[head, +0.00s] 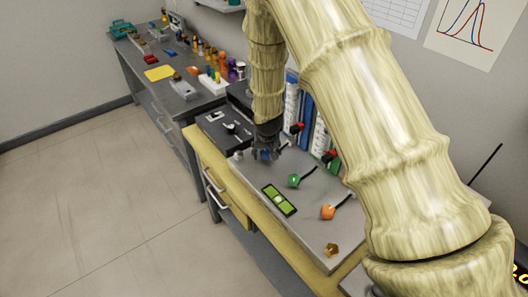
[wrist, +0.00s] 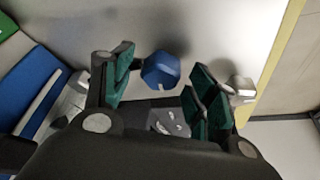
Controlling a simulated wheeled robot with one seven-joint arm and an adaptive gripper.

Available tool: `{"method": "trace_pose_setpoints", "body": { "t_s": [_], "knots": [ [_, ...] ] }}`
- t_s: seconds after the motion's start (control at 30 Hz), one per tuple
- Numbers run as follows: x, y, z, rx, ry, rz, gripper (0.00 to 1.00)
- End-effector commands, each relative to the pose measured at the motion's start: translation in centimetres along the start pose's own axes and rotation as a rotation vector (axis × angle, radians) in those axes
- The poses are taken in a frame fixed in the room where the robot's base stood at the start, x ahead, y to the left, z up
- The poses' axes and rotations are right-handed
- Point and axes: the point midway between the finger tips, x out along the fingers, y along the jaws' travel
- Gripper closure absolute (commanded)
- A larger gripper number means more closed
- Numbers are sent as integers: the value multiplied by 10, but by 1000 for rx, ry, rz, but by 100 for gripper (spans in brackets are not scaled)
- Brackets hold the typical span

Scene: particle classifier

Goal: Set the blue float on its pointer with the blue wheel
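My gripper (head: 268,143) points down at the far end of the grey bench top. In the wrist view my gripper (wrist: 158,86) is open, its green-padded fingers on either side of the blue wheel (wrist: 161,70), with gaps visible. The blue wheel (head: 265,155) is partly hidden by the gripper in the head view. Upright panels with white scales stand behind, one of them blue (head: 306,104); a blue panel with a white strip also shows in the wrist view (wrist: 36,78). The blue float and its pointer cannot be made out; my gripper and arm cover part of that area.
A green wheel (head: 293,181) and an orange wheel (head: 328,212) stand nearer on the bench. Red pointers (head: 330,156) show by the panels. A green level (head: 279,200) and a brass piece (head: 331,250) lie in front. A pale knob (wrist: 240,88) is beside the right finger.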

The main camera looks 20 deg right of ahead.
Motion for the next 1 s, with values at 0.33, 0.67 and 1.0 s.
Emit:
{"method": "trace_pose_setpoints", "body": {
  "t_s": [0.33, 0.67, 1.0],
  "knots": [
    [-1, -6, 2, 0, -1, 0, 87],
    [0, -1, 0, -7, 1, -4, 88],
    [0, 0, -1, -23, 2, -11, 88]
  ]
}}
